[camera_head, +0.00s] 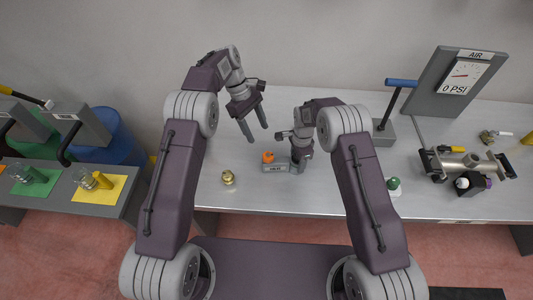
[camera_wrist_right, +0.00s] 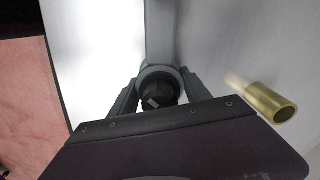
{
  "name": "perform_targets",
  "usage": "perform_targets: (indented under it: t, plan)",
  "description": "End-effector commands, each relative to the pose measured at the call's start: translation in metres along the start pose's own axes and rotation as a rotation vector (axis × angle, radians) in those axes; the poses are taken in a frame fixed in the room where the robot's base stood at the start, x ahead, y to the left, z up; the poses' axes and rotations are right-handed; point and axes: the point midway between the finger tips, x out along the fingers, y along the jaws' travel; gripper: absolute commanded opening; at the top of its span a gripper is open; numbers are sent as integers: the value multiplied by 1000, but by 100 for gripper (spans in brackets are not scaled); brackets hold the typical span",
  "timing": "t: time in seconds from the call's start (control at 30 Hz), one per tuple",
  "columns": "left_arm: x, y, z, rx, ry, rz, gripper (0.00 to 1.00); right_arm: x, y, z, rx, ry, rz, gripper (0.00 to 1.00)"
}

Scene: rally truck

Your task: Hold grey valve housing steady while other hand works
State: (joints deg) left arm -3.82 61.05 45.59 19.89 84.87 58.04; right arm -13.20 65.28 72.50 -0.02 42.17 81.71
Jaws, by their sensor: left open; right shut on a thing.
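The grey valve housing (camera_head: 276,168) lies on the workbench in front of my right gripper, with a small label on its front and an orange knob (camera_head: 268,156) at its left end. My right gripper (camera_head: 298,166) is shut on the housing's right end. In the right wrist view its two fingers sit on either side of the housing's round grey end (camera_wrist_right: 160,72), which has a dark centre. My left gripper (camera_head: 255,129) is open and empty, above and to the left of the housing, apart from it.
A brass fitting (camera_head: 228,177) stands on the workbench (camera_head: 330,203) left of the housing; a brass tube (camera_wrist_right: 272,103) shows in the right wrist view. A green knob (camera_head: 393,184), a pump with a blue handle (camera_head: 401,83) and a metal cylinder assembly (camera_head: 465,165) are at right.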

Motion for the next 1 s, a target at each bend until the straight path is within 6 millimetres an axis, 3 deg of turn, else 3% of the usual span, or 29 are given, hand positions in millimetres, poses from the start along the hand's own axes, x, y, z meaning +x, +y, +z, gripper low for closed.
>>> perform_targets:
  t: [0.5,0.67,0.9,0.93,1.0]
  plan:
    - [104,-1,-1,0,0,-1,59,1,1,0,0,-1,4,0]
    - [117,0,-1,0,1,1,59,1,2,0,0,-1,4,0]
    - [118,0,-2,0,2,2,59,2,2,0,0,-1,5,0]
    - [118,0,-2,0,2,2,56,2,2,0,0,-1,5,0]
    - [118,0,-2,1,2,2,36,2,2,0,0,-1,5,0]
